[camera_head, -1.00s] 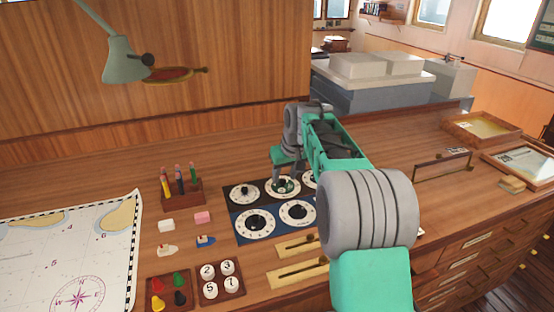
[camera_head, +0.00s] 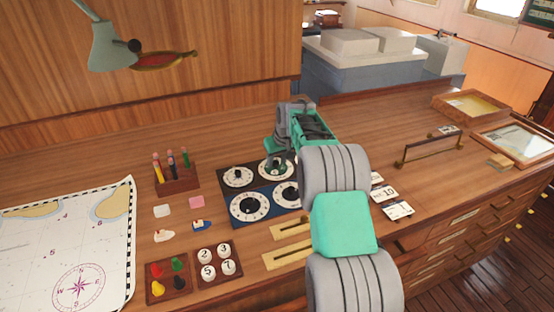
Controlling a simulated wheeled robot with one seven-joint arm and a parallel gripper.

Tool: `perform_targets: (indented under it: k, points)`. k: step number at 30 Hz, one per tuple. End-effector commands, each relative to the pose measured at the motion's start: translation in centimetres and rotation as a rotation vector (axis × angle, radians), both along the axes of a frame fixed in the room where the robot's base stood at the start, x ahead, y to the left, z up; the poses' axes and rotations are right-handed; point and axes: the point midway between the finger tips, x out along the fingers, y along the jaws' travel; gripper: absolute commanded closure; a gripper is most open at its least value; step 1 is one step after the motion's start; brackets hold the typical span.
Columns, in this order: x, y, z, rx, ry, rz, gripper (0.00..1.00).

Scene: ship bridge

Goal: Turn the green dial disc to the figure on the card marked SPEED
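A dark dial panel (camera_head: 225,190) lies on the desk with several white-faced dials. The dial with a green centre (camera_head: 277,170) is in its upper row, partly under my gripper. My gripper (camera_head: 280,160) is right over that dial; its fingertips are small and partly hidden, so I cannot tell if they touch or grip the disc. My arm covers the panel's right side. Small white cards (camera_head: 383,193) lie to the right of the arm; one seems to read 10, and I cannot make out which is marked SPEED.
A pencil holder (camera_head: 176,182), a chart (camera_head: 65,245), a tray of coloured pegs (camera_head: 168,283) and a tray of numbered discs (camera_head: 219,262) are at left. Brass sliders (camera_head: 288,256) lie in front. A rail (camera_head: 433,148) and framed trays (camera_head: 472,106) are at right.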

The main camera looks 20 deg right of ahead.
Motion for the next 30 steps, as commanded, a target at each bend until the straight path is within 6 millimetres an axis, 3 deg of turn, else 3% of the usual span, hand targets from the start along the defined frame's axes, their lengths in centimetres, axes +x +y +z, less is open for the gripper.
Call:
perform_targets:
  k: [14, 30]
  points:
    - [-0.02, 0.00, 0.04, 0.000, 0.000, 0.000, 0.99]
    - [-0.02, 0.08, -0.07, 0.000, 0.001, -0.035, 1.00]
